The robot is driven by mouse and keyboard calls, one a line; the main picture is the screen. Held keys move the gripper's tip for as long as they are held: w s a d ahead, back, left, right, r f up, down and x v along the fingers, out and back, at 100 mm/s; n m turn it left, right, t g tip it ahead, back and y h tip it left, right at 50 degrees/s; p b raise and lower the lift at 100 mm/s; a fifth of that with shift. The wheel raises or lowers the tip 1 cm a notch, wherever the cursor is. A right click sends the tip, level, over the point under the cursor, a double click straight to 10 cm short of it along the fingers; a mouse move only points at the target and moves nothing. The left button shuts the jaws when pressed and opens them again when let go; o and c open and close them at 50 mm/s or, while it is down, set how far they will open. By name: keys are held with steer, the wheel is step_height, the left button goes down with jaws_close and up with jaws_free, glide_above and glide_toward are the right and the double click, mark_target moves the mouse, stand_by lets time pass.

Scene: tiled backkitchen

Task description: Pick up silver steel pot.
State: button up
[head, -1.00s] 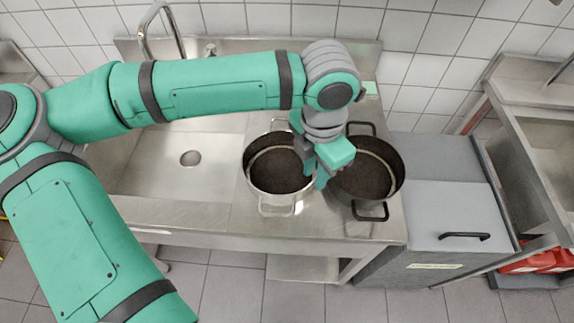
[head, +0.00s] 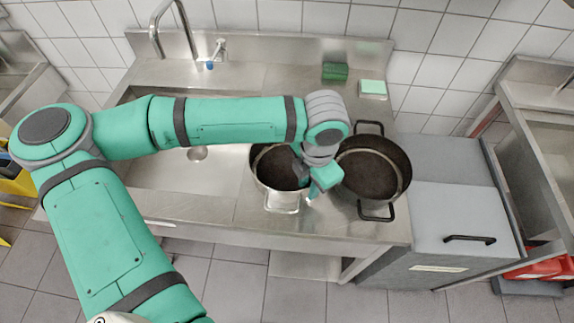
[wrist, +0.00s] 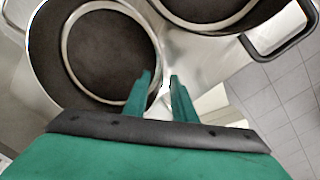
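The silver steel pot (head: 283,201) stands on the steel counter beside the sink, with a dark inside and a loop handle at its front. My arm and gripper hide its right and back parts in the head view. My gripper (head: 314,194) points down at the pot's front right rim. In the wrist view, the pot (wrist: 68,45) fills the upper left. The two green fingers of my gripper (wrist: 161,76) are parted there, at the pot's right rim. The rim seems to run between them; I cannot tell whether they touch it.
A black pot (head: 400,172) with black handles stands close on the right and also shows in the wrist view (wrist: 262,14). The sink basin (head: 165,176) is left. Two sponges, one dark green (head: 335,71) and one pale (head: 373,88), lie behind. A grey cabinet (head: 460,215) is right.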

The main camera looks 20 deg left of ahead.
steer(key=shift+f, duration=0.5)
steer(key=shift+w, duration=0.1)
jaws_close()
steer(key=shift+a, duration=0.1)
stand_by(0.3)
stand_by(0.6)
